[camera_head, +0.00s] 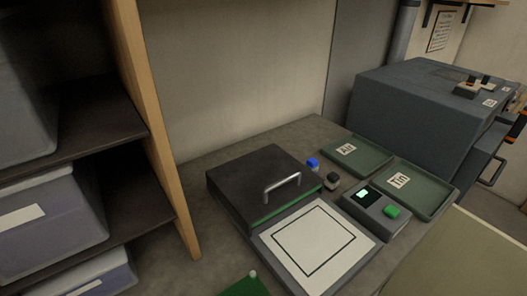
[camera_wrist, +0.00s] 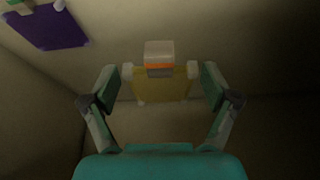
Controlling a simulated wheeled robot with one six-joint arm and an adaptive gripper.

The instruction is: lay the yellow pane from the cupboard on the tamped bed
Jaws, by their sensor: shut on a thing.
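My gripper and the yellow pane are not in the head view. There a white board with a dark square outline (camera_head: 314,238) lies on the bench; I cannot tell whether it is the tamped bed.
A dark lidded box with a metal handle (camera_head: 262,176) sits behind the board. Green trays (camera_head: 345,161) and a device with a green button (camera_head: 376,215) stand right. A grey cabinet (camera_head: 420,110) stands behind. A purple pane (camera_wrist: 45,27) shows upper left in the wrist view.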

